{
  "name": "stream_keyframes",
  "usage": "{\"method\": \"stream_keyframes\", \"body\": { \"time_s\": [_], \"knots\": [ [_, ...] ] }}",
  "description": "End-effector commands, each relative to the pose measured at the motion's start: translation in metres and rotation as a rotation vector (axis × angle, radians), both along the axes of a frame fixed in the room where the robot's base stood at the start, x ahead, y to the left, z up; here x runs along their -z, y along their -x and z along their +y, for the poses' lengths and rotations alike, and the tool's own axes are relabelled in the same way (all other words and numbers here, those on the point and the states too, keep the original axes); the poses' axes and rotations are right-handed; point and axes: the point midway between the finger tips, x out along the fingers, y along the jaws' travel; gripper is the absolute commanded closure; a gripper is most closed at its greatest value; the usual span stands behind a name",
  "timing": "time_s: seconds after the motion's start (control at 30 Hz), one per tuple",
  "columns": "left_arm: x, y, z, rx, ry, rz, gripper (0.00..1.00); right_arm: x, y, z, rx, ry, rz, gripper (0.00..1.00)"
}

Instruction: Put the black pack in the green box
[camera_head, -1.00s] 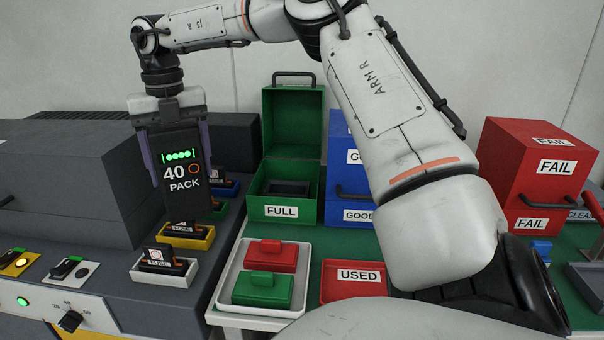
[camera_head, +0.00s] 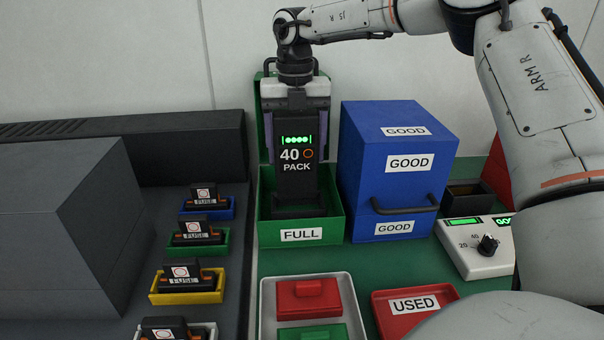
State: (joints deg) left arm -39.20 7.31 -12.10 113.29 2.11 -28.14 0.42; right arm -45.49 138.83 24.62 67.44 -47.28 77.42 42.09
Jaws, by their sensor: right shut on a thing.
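The black pack (camera_head: 296,180), marked "40 PACK" with green lights on its face, hangs upright in my right gripper (camera_head: 296,138). The gripper's fingers are shut on the pack's two sides. The green box (camera_head: 262,236), labelled "FULL", stands with its lid (camera_head: 262,92) open at the back. The pack is over the box's opening, in front of the lid. Its lower end overlaps the dark insert inside the box, so I cannot tell whether it touches or has entered it. My left gripper is not in view.
A closed blue box (camera_head: 360,150) labelled "GOOD" stands close on the right. A white tray (camera_head: 354,312) with red and green blocks and a red "USED" tray (camera_head: 440,293) lie in front. Several fuses in coloured holders (camera_head: 207,283) stand left. A tester (camera_head: 468,262) sits at right.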

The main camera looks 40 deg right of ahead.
Motion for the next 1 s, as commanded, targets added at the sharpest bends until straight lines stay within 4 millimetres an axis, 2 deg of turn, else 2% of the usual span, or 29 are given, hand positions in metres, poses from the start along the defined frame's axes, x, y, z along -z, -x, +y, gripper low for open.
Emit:
{"method": "stream_keyframes", "body": {
  "time_s": [0.27, 0.5, 0.87, 0.9, 1.0],
  "knots": [
    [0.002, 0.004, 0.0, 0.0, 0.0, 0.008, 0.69, 0.024, 0.001, -0.002, 0.004, -0.002, -0.003, 0.68],
    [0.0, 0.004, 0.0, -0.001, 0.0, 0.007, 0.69, 0.053, 0.001, -0.002, 0.004, -0.002, -0.004, 0.68],
    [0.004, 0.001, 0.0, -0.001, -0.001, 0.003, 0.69, 0.059, 0.0, -0.002, 0.003, 0.0, -0.005, 0.68],
    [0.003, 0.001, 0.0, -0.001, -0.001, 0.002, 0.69, 0.059, 0.001, -0.002, 0.004, 0.0, -0.003, 0.26],
    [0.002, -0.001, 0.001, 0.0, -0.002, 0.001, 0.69, 0.058, 0.001, -0.002, 0.004, 0.0, -0.003, 0.11]
  ]
}}
